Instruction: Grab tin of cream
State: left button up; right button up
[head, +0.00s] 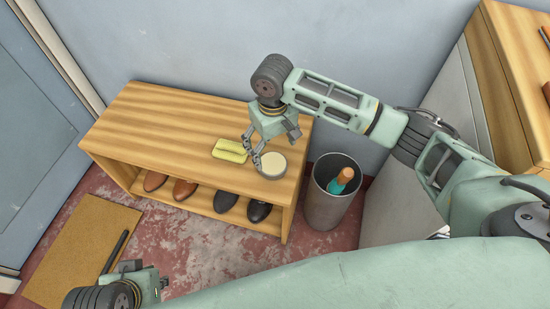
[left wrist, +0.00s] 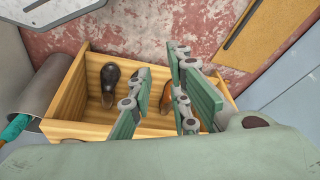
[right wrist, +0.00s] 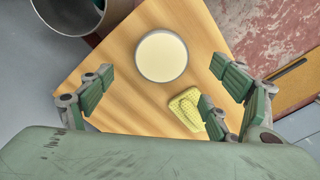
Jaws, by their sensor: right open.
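The tin of cream (head: 272,165) is a round, shallow tin with a pale cream top. It sits on the wooden bench top near its front right corner. In the right wrist view the tin (right wrist: 162,55) lies between and beyond the fingertips. My right gripper (head: 253,149) is open and empty, pointing down just above the bench, with its fingertips by the tin's left edge. I cannot tell whether they touch it. My left gripper (left wrist: 158,80) is open and empty, low in front of the bench; its wrist shows at the bottom left of the head view.
A tan mat (head: 80,250) lies on the floor.

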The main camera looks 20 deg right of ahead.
aim_at(274, 163)
notch_tip(274, 163, down, 2)
jog(key=shift+s+a+b, duration=0.1)
jog(key=shift+s+b, duration=0.05)
jog(key=shift+b, duration=0.15)
jog(key=shift+f+b, duration=0.35)
jog(key=shift+f, duration=0.3)
notch_tip(274, 163, down, 3)
jog(key=shift+f+b, duration=0.1)
jog(key=shift+b, duration=0.55)
jog(key=shift+f, duration=0.15)
pick_arm(q)
jog(key=w+d+t+h, duration=0.1)
jog(key=w+d+t, duration=0.1)
jog(key=w, duration=0.5)
jog(key=shift+w+r+t, duration=0.2)
jog(key=shift+r+t, duration=0.2)
jog(key=shift+t, duration=0.5)
jog(key=shift+d, duration=0.1)
pick_arm(e)
jog(key=c, duration=1.3)
jog(key=shift+w, duration=0.2)
jog(key=shift+c, duration=0.3)
